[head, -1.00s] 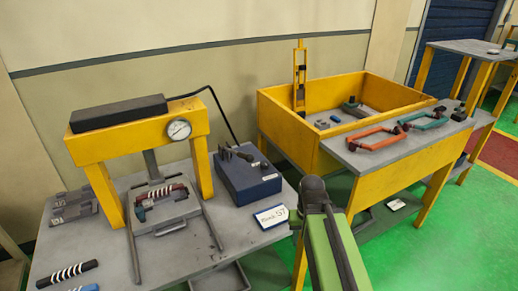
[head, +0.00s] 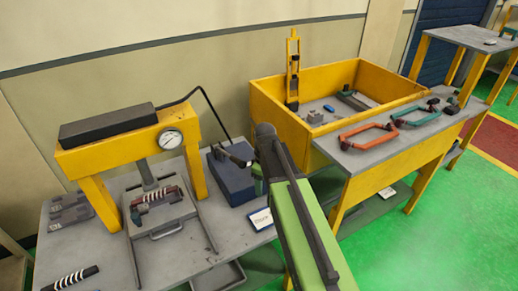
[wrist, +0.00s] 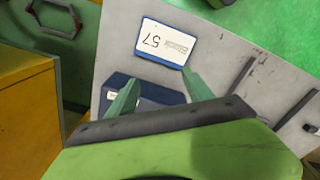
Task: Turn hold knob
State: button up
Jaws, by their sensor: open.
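The blue control box (head: 232,182) stands on the grey bench to the right of the yellow press. Dark fittings show on its top in the head view, but I cannot tell which one is the hold knob. My green arm reaches in from the lower right, its end close to the box and partly covering its right side. In the wrist view my gripper (wrist: 160,78) has its two green fingers spread, with nothing between them gripped. The box (wrist: 155,92) shows between and beyond the fingers, largely hidden by my gripper body. No knob can be made out there.
The yellow press with a gauge (head: 170,139) stands left of the box. A white card marked 57 (wrist: 168,43) lies beside the box. A yellow bin (head: 270,98) and a side table with red and green frames (head: 368,137) are to the right.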

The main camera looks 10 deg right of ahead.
jog(key=w+r+n+p, duration=1)
jog(key=w+r+n, duration=0.4)
jog(key=w, duration=0.2)
jog(key=f+b, duration=0.8)
jog(key=f, duration=0.1)
jog(key=f+b, duration=0.8)
jog(key=b, duration=0.1)
jog(key=shift+d+f+b, duration=0.2)
jog(key=shift+f+b, duration=0.1)
jog(key=shift+f, duration=0.05)
jog(key=shift+r, duration=0.1)
jog(key=shift+c, duration=0.4)
